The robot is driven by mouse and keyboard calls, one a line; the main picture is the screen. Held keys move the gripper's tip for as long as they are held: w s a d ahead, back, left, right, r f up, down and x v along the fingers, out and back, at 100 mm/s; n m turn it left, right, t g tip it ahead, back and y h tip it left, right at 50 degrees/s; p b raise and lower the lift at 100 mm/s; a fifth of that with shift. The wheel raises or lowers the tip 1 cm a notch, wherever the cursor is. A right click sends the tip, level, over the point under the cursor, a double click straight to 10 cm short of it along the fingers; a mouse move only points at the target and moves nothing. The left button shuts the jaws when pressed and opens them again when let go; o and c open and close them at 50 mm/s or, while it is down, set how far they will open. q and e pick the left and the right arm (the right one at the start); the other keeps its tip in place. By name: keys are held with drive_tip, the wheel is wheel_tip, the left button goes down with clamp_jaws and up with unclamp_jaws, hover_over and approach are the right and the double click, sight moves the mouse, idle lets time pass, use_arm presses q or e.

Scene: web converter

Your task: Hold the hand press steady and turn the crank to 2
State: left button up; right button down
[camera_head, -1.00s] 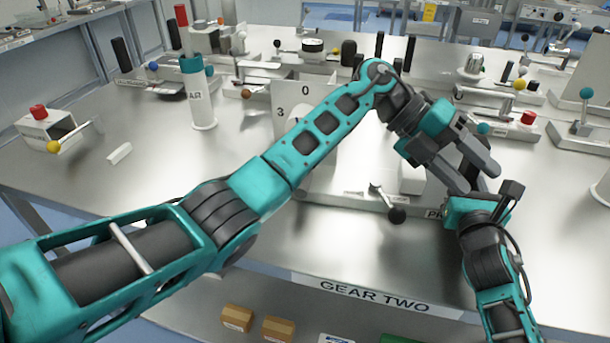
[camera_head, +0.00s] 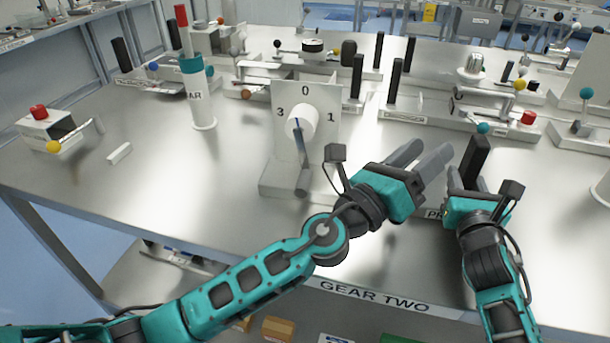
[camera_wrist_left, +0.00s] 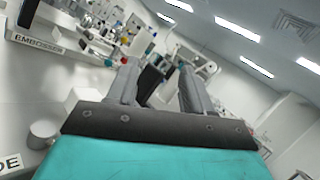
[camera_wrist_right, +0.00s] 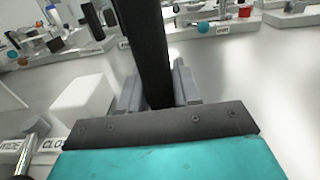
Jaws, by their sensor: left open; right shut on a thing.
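The white dial panel (camera_head: 322,135) stands upright at the table's middle, with 0 at top, 3 left and 1 right; its lower part is hidden. A white hub (camera_head: 302,121) sticks out of it, with a grey crank arm (camera_head: 302,180) hanging down. My left gripper (camera_head: 421,156) is open and empty, right of the crank and apart from it. My right gripper (camera_head: 466,184) is shut on a black upright post (camera_head: 475,158), also seen between its fingers in the right wrist view (camera_wrist_right: 147,50). My grippers partly hide the press base and its label.
A white cylinder (camera_head: 203,110) with a teal collar stands left of the panel. A box with a red button (camera_head: 39,112) and a yellow-knobbed lever (camera_head: 53,146) are farther left. Several lever devices stand behind. The table's front edge carries a GEAR TWO label (camera_head: 375,297).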

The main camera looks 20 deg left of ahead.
use_arm(q)
drive_tip(key=s+a+f+n+t+y, duration=0.3)
drive_tip(key=s+a+f+y, duration=0.15)
drive_tip(key=a+y, duration=0.4)
drive_tip(key=g+y, duration=0.2)
drive_tip(key=y, duration=0.4)
approach(304, 177)
drive_tip(key=shift+s+d+f, duration=0.1)
drive_tip(key=shift+d+f, duration=0.2)
drive_tip(key=shift+f, duration=0.15)
drive_tip(key=shift+a+f+y, duration=0.1)
drive_tip(key=shift+a+y, duration=0.1)
drive_tip(key=shift+y, duration=0.05)
drive_tip(key=w, duration=0.7)
drive_tip(key=w+a, duration=0.1)
drive_tip(key=w, duration=0.3)
drive_tip(key=shift+w, duration=0.35)
clamp_jaws()
drive_tip(key=shift+a, duration=0.1)
